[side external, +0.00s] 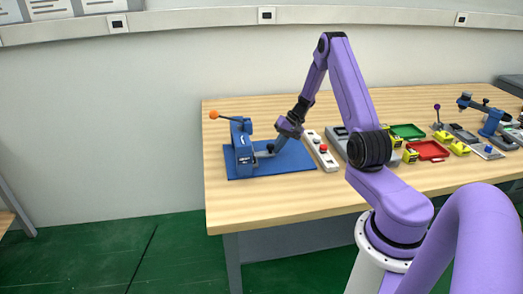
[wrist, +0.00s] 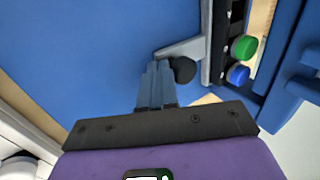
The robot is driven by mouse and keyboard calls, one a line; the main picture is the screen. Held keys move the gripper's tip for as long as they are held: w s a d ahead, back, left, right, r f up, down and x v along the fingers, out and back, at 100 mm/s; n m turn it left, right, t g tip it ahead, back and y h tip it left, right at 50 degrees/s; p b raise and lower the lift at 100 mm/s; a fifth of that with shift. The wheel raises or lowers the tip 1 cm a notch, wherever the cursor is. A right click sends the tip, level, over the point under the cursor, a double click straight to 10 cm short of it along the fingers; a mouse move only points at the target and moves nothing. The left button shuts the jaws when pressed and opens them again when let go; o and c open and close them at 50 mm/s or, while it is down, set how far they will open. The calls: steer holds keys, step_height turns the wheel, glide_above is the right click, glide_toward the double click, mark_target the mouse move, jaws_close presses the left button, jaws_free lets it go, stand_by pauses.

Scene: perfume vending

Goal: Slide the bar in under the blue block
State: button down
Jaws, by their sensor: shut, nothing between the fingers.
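The blue block (side external: 242,150) stands upright on a blue mat (side external: 299,162) at the table's left end, and its blue body shows at the right of the wrist view (wrist: 285,55). The grey bar (wrist: 190,47) with a dark round knob (wrist: 185,70) lies low beside the block; its right end meets the dark edge of the block's base. How far it reaches under is hidden. My gripper (wrist: 158,66) is shut and empty, its tips just left of the knob and near the bar's outer end. I cannot tell whether they touch.
A green button (wrist: 243,47) and a blue button (wrist: 238,74) sit at the block's base. An orange-knobbed lever (side external: 213,115) sticks out left of the block. A white box with a red button (side external: 322,148) stands right of the mat, with trays beyond. The front mat is clear.

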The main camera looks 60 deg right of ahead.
steer(key=shift+w+a, duration=0.85)
steer(key=shift+w, duration=0.05)
steer(key=shift+s+d, duration=0.5)
step_height(320, 180, up, 8)
stand_by(0.8)
